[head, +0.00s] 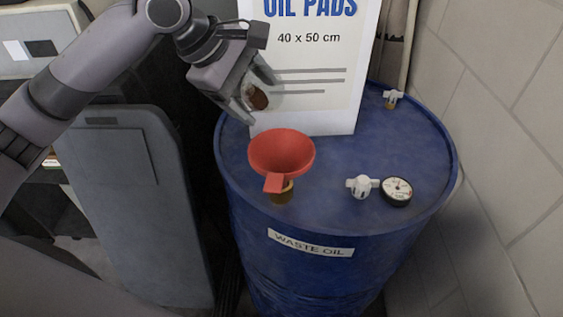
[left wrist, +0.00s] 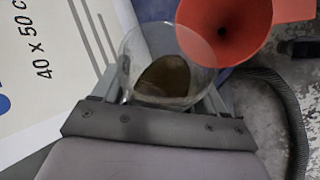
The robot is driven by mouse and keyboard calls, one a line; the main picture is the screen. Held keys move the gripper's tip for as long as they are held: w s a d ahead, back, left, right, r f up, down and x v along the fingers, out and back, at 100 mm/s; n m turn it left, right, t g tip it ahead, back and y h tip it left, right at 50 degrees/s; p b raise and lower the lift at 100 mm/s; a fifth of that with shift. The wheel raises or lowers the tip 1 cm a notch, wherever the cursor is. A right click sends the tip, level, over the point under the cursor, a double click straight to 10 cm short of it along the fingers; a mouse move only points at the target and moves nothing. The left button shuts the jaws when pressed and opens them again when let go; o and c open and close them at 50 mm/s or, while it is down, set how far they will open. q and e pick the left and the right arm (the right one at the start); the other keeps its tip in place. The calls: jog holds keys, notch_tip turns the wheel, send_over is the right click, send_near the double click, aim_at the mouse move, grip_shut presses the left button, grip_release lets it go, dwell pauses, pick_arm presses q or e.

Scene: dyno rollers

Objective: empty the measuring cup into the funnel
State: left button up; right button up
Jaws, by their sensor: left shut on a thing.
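The measuring cup (head: 262,94) is clear and holds dark brown liquid. My left gripper (head: 256,98) is shut on it above the back left of the blue drum, in front of the oil pads box. The cup also shows in the left wrist view (left wrist: 165,65), between the fingers, with the liquid inside. The red funnel (head: 282,152) sits in an opening on the drum's top, below and to the right of the cup. In the left wrist view the funnel (left wrist: 225,28) lies beyond the cup's rim, its bowl empty-looking. My right gripper is not in view.
The blue drum (head: 335,165) carries a "WASTE OIL" label. A white oil pads box (head: 310,110) stands on its back. A white valve cap (head: 362,186) and a round gauge (head: 397,191) are on the right. A grey panel (head: 125,190) stands left; a block wall is right.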

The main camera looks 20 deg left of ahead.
pick_arm(q)
jog(key=shift+r+y+b, duration=0.1)
jog(key=shift+y+b, duration=0.2)
jog(key=shift+b, duration=0.05)
jog(key=shift+r+t, duration=0.15)
jog(key=shift+t, duration=0.15)
jog(key=shift+y+p, duration=0.3)
jog(key=shift+p, duration=0.05)
jog(key=shift+s+d+f+m+t+y+p, duration=0.1)
jog(key=shift+f+m+t+y+p, duration=0.2)
jog(key=shift+m+t+p, duration=0.1)
jog(key=shift+s+d+r+t+y+p, duration=0.35)
jog(key=shift+d+y+p, duration=0.3)
jog(key=shift+p, duration=0.25)
jog(key=shift+s+d+r+m+t+y+p, duration=0.15)
jog(key=shift+r+m+t+y+p, duration=0.2)
jog(key=shift+m+t+y+p, duration=0.3)
jog(key=shift+s+d+f+y, duration=0.1)
jog(key=shift+f+y, duration=0.25)
jog(key=shift+y, duration=0.05)
dwell(0.3)
